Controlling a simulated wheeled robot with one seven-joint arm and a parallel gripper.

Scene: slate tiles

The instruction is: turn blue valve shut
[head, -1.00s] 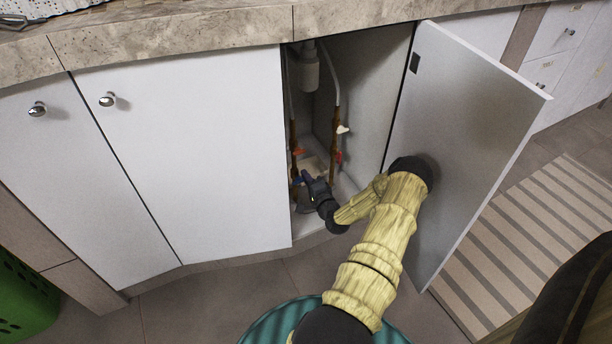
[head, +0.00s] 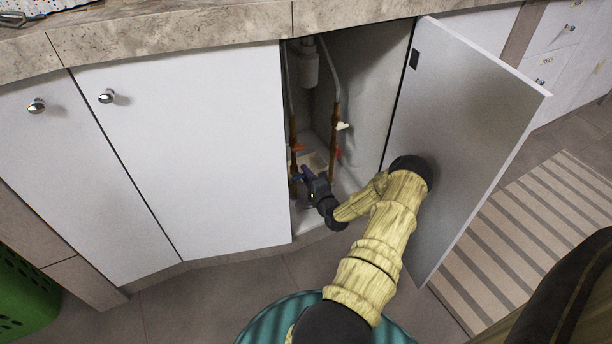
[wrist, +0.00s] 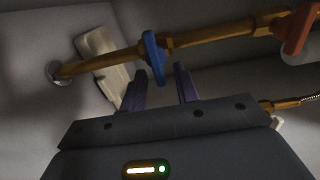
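The blue valve (wrist: 153,57) is a flat blue handle on a copper pipe, near the top middle of the wrist view. In the head view the blue valve (head: 297,178) is a small patch at the lower left of the open cabinet, partly hidden by my gripper. My gripper (wrist: 160,80) is open, its two dark purple fingers apart. The handle's lower end shows in the gap between the fingertips, nearer the left finger; I cannot tell whether they touch. In the head view my gripper (head: 307,173) is low inside the cabinet.
A red valve (wrist: 297,30) sits further right on the same pipe. A second pipe carries a white handle (head: 343,126) and a red one (head: 338,153). The open cabinet door (head: 465,130) stands right of my arm; a closed door (head: 190,160) is left.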

